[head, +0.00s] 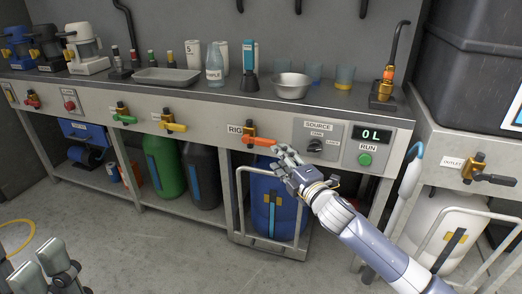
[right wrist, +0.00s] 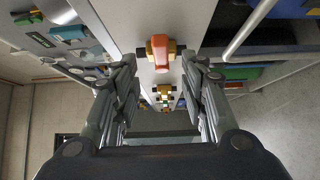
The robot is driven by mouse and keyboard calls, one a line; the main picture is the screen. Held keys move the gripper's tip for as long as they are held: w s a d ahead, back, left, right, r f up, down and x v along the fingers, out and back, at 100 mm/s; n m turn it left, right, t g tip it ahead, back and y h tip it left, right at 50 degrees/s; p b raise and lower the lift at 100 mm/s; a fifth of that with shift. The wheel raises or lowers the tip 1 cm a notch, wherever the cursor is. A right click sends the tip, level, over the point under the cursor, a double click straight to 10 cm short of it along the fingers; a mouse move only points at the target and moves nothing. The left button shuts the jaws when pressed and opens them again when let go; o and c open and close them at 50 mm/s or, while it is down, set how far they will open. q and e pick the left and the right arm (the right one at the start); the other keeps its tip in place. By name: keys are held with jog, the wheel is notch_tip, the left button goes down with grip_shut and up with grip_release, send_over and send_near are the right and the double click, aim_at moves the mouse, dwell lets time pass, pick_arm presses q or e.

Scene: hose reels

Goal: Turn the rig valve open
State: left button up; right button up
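The rig valve (head: 250,131) is a brass fitting on the front panel of the bench, beside a "RIG" label. Its orange lever (head: 262,142) points to the right, roughly level. My right gripper (head: 284,152) is at the lever's free end. In the right wrist view, the orange lever (right wrist: 160,46) lies between the two spread fingers of my right gripper (right wrist: 160,62), with a gap on each side. My left gripper (head: 42,258) is low at the left of the head view, with its fingers apart and nothing between them.
A source panel (head: 318,136), a "0 L" display (head: 376,134) and a green run button (head: 365,159) are right of the valve. A yellow-handled valve (head: 173,124) is to its left. A blue container (head: 274,200) stands below. The floor in front is clear.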

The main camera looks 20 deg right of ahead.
aim_at(267, 145)
jog(key=w+b, duration=0.1)
jog(key=w, duration=0.1)
jog(key=w+a, duration=0.1)
jog(key=w, duration=0.2)
jog(key=w+b, duration=0.1)
jog(key=w, duration=0.2)
jog(key=shift+w+a+f+b, duration=0.15)
jog(key=shift+w+a+b, duration=0.1)
jog(key=shift+a+b, duration=0.1)
jog(key=shift+w+a, duration=0.1)
jog(key=shift+w, duration=0.75)
grip_shut()
